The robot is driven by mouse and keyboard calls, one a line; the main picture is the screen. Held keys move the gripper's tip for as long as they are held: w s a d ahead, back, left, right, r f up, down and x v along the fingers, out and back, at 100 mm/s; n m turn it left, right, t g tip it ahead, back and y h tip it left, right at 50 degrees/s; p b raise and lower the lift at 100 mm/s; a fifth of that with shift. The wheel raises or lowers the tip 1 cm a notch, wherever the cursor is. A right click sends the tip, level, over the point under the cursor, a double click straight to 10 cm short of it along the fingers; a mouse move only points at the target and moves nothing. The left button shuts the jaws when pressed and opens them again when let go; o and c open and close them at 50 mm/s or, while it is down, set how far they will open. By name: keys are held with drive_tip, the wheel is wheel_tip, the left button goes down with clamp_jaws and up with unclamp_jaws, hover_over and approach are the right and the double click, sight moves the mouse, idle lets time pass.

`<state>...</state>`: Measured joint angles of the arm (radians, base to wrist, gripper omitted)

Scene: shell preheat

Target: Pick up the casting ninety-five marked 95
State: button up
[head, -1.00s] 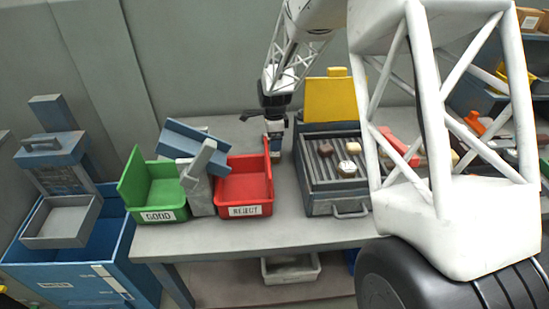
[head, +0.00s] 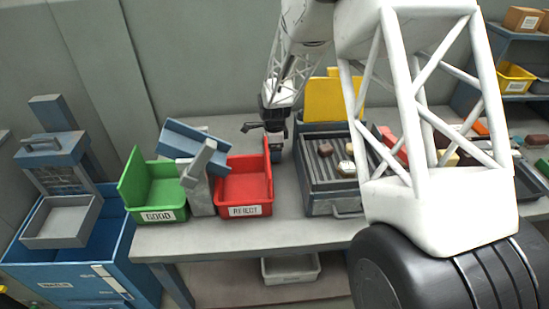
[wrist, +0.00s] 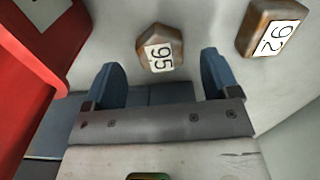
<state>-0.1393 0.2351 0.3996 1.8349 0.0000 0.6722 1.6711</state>
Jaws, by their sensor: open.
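The casting marked 95 (wrist: 160,50) is a brown, many-sided piece with a white label, lying on a pale surface. In the wrist view it sits ahead of my gripper (wrist: 162,80), between the lines of the two blue fingers and apart from both. My gripper is open and empty. In the head view my gripper (head: 276,150) points down between the red bin and the grill unit. I cannot make out the casting marked 95 in the head view.
A casting marked 92 (wrist: 270,28) lies close by on the right. The red REJECT bin (head: 244,190) stands left of my gripper, with the green GOOD bin (head: 163,191) beyond. The grill unit (head: 320,175) on the right bears several castings. The bench front (head: 250,234) is clear.

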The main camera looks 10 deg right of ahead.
drive_tip(key=shift+f, duration=1.5)
drive_tip(key=c, duration=1)
drive_tip(key=shift+r, duration=0.15)
drive_tip(key=shift+c, duration=0.2)
wheel_tip(320, 180, up, 18)
